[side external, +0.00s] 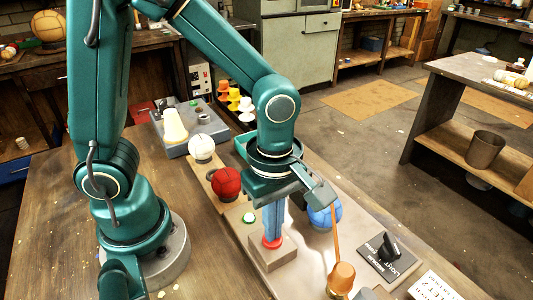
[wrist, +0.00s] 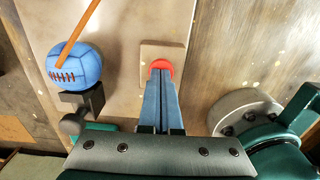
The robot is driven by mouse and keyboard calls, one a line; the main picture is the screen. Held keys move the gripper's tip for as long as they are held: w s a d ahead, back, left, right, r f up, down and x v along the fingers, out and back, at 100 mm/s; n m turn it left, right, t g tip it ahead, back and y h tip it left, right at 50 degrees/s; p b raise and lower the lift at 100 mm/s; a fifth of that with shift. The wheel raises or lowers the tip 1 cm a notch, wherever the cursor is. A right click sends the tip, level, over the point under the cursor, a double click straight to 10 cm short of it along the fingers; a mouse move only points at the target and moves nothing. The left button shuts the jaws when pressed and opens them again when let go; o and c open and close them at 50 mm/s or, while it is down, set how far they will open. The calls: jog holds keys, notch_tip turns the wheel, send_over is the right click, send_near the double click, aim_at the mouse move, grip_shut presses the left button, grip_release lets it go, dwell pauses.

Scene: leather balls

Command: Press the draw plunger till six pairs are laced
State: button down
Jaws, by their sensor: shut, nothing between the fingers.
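The red plunger cap (side external: 271,242) sits on a pale square block (side external: 272,257); the cap also shows in the wrist view (wrist: 161,65). My gripper (side external: 272,236) is shut and empty, pointing down with its blue fingertips (wrist: 160,74) at the cap. They look to be touching it, but I cannot tell how far it is pressed. The blue ball (wrist: 75,65) sits beside the block, partly hidden behind my gripper in the side view (side external: 326,216). A row of dark-red lacing (wrist: 67,77) crosses it. An orange-brown rod (wrist: 80,33) reaches the ball.
A red ball (side external: 227,182) and a white ball (side external: 201,148) stand behind on the board. The wooden table (side external: 205,255) is fairly clear at front left.

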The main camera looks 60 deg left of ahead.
notch_tip(320, 180, up, 14)
dwell(0.7)
dwell(0.6)
jog(key=s+a+f+m+t, duration=0.3)
jog(key=a+m+t, duration=0.2)
jog(key=m, duration=1.3)
jog(key=shift+a+f+t, duration=0.3)
jog(key=shift+a+f, duration=0.05)
jog(key=shift+a, duration=0.7)
